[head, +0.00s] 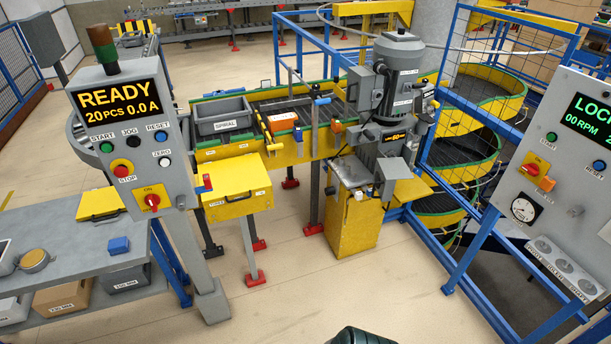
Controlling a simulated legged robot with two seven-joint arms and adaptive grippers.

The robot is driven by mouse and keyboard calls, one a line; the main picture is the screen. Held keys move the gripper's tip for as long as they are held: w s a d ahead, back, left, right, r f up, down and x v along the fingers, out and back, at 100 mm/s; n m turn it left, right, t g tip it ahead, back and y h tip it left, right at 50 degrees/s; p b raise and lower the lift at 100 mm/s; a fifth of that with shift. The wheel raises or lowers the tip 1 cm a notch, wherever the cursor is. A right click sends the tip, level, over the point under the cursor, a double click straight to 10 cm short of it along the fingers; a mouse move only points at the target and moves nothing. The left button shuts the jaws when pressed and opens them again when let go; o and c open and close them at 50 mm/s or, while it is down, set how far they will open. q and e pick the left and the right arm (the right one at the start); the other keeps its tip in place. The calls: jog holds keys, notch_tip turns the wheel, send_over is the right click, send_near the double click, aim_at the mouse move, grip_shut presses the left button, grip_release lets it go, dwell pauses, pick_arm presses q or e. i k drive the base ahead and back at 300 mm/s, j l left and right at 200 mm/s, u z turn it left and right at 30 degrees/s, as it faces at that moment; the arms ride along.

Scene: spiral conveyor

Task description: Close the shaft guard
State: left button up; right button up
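No part in view is clearly marked as the shaft guard, so I cannot tell which part it is or whether it is open. The grey motor and gearbox unit (398,75) stands upright at the centre, above a yellow base (352,225). Blue framing (470,130) runs around the spiral conveyor (493,95) to its right. The right control panel (540,160) shows green text starting "LOC" and "00 RPM", partly cut off by the picture edge. Neither of my grippers is in view.
The left control panel (125,135) reads READY. A yellow box (237,192) and a conveyor with a grey bin (222,118) stand behind it. The floor (285,290) in front is clear.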

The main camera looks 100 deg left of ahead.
aim_at(387, 171)
jog(key=u, duration=2.9)
